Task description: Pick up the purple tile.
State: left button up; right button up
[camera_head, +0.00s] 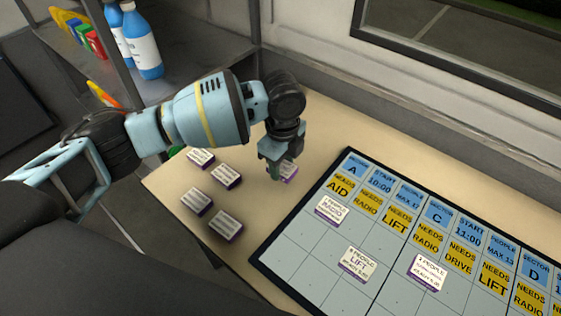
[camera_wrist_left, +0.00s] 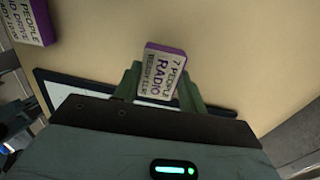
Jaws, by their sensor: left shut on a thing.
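My left gripper (camera_head: 276,165) reaches down over the table at the left of the board, with its fingers shut on a purple tile (camera_head: 289,170). In the left wrist view this tile (camera_wrist_left: 163,72) is held between the green fingers, and its white face reads "7 PEOPLE RADIO". Part of it is hidden by the gripper. Several other white-faced tiles with purple sides (camera_head: 226,176) lie on the table left of the gripper. My right gripper is not in view.
The large gridded board (camera_head: 310,240) lies right of the gripper, with blue and yellow labels and a few white tiles (camera_head: 357,262) on it. A shelf with blue bottles (camera_head: 143,45) stands at the back left. A wall and window frame rise behind the table (camera_head: 330,125).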

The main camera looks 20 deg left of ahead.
pick_arm(q)
jog(key=s+d, duration=0.2)
jog(key=s, duration=0.2)
jog(key=s+d+r, duration=0.1)
jog(key=s+d, duration=0.1)
jog(key=s, duration=0.2)
jog(key=s+d+p, duration=0.1)
jog(key=s+d, duration=0.1)
jog(key=s, duration=0.2)
jog(key=shift+s+d+r, duration=0.15)
jog(key=shift+s+d, duration=0.1)
jog(key=shift+d, duration=0.1)
jog(key=shift+a, duration=0.1)
